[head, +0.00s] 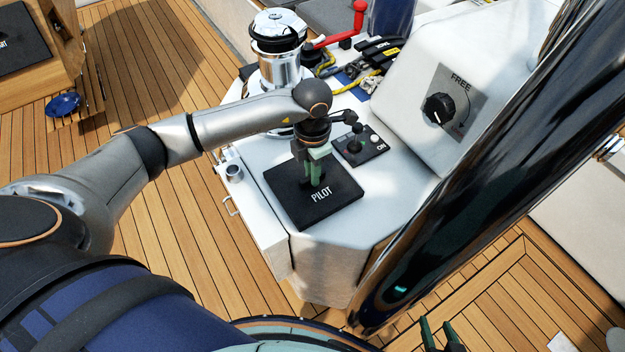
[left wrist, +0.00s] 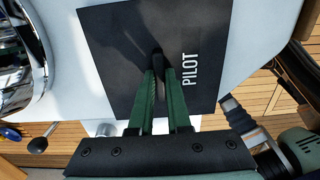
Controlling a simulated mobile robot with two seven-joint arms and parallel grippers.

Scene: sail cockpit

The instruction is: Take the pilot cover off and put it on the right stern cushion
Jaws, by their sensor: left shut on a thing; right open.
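The pilot cover (head: 341,181) is a flat black square with white PILOT lettering, on the white console. It also shows in the left wrist view (left wrist: 112,58). My left gripper (head: 316,185) points down over the cover, and its green fingers are shut on a small dark tab in the cover's middle. The cover looks flat on the console; I cannot tell whether it is slightly raised. My right gripper (head: 441,334) shows only its dark green fingertips at the bottom edge, open and apart from everything. I cannot identify the right stern cushion.
A chrome winch (head: 281,55) stands behind my left forearm. A small control panel (head: 361,146) with a lever is close beside the cover. A FREE dial (head: 438,108), coiled ropes (head: 376,62) and a red handle (head: 340,38) are further back. A thick dark glossy tube (head: 460,170) crosses the right side.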

